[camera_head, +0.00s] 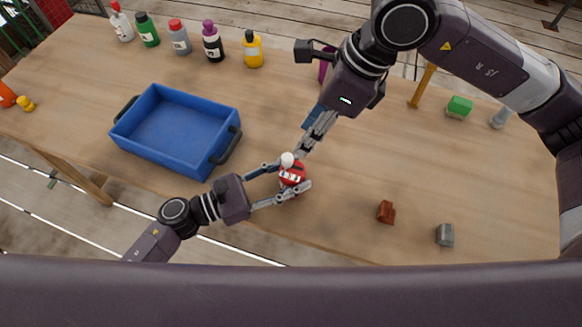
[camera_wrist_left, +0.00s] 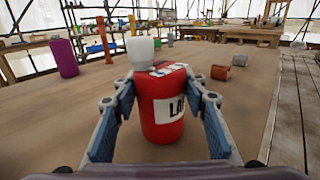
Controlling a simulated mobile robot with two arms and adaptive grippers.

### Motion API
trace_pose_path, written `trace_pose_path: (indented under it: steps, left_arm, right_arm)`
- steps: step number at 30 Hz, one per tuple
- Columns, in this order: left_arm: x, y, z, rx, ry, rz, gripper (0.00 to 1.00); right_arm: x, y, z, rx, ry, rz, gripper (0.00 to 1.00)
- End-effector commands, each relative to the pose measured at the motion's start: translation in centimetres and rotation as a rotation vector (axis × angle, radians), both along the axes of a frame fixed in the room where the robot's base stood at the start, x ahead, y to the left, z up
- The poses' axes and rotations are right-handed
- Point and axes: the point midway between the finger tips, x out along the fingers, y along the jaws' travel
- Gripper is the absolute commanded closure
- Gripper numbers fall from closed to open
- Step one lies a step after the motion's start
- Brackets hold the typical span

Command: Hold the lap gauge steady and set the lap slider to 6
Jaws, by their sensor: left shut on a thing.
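The lap gauge (camera_head: 293,177) is a red, upright, rounded body near the front edge of the workbench. In the left wrist view the gauge (camera_wrist_left: 163,110) has a white label with partly visible black lettering. A white knob (camera_head: 287,159), apparently the slider, stands at its top; it also shows in the left wrist view (camera_wrist_left: 140,50), left of the marked top face. My left gripper (camera_head: 294,186) is shut around the gauge, one finger on each side. My right gripper (camera_head: 300,150) points down just above and behind the knob. Its finger gap and any contact are unclear.
A blue crate (camera_head: 151,96) stands to the left. Several bottles line the back edge, including a yellow one (camera_head: 253,50). A brown block (camera_head: 386,212) and a grey block (camera_head: 445,235) lie to the right. A green block (camera_head: 460,106) is farther back. The bench between is clear.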

Motion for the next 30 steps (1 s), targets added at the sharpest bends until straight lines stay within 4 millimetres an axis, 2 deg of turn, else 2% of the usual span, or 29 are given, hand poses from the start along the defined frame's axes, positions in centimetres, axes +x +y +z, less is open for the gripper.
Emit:
trace_pose_path:
  steps: [5,9,15,23,30]
  left_arm:
    - [0.0,0.0,0.0,0.000,0.000,0.000,0.88]
    - [0.0,0.0,0.0,0.000,0.000,0.000,0.88]
    - [0.0,0.0,0.0,0.000,0.000,0.000,0.88]
    - [0.0,0.0,0.0,0.000,0.000,0.000,0.88]
    - [0.0,0.0,0.0,0.000,0.000,0.000,0.88]
  right_arm:
    - [-1.7,0.5,-1.8,0.088,0.223,-0.157,0.64]
    - [-3.5,1.1,-3.1,0.184,0.509,-0.364,0.64]
    - [-4.9,1.4,-4.2,0.285,0.944,-0.679,0.64]
    - [-4.2,-0.1,-5.5,0.358,1.519,-1.098,0.64]
    - [-2.0,-3.7,-7.9,0.379,2.035,-1.455,0.64]
